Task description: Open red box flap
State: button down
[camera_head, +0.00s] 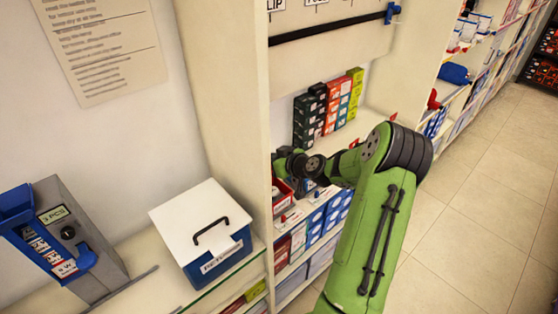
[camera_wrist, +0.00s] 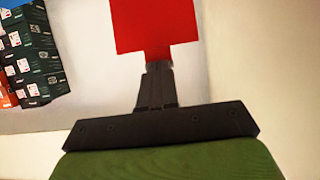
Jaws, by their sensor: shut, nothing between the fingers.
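My gripper (camera_wrist: 155,68) is shut, its dark fingers together in the wrist view. A flat red panel (camera_wrist: 150,25), seemingly the red box's flap, stands just beyond the fingertips. Its lower edge meets the fingertips in the picture; I cannot tell whether they touch. In the head view, my green arm reaches into the shelf unit, with the wrist near its left side wall. A red box (camera_head: 283,196) shows there below my wrist, partly hidden by the arm and the wall. The fingertips are not clear in that view.
Stacked dark, orange and green boxes (camera_head: 328,108) stand at the back of the shelf; dark ones (camera_wrist: 35,55) show at left in the wrist view. The shelf's side wall (camera_head: 232,90) is close to my wrist. A white-lidded blue box (camera_head: 205,228) sits on the counter left.

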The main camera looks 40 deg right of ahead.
jog(key=w+g+p, duration=0.1)
jog(key=w+r+g+p, duration=0.1)
jog(key=w+g+p, duration=0.1)
jog(key=w, duration=0.1)
jog(key=shift+a+r+p, duration=0.15)
jog(key=shift+r+p, duration=0.1)
jog(key=shift+p, duration=0.15)
jog(key=shift+w+f+g+p, duration=0.2)
jog(key=shift+w+g+p, duration=0.4)
jog(key=shift+w, duration=0.1)
jog(key=shift+w+f+g+p, duration=0.15)
jog(key=shift+w+g+p, duration=0.45)
jog(key=shift+w, duration=0.1)
jog(key=shift+r, duration=0.1)
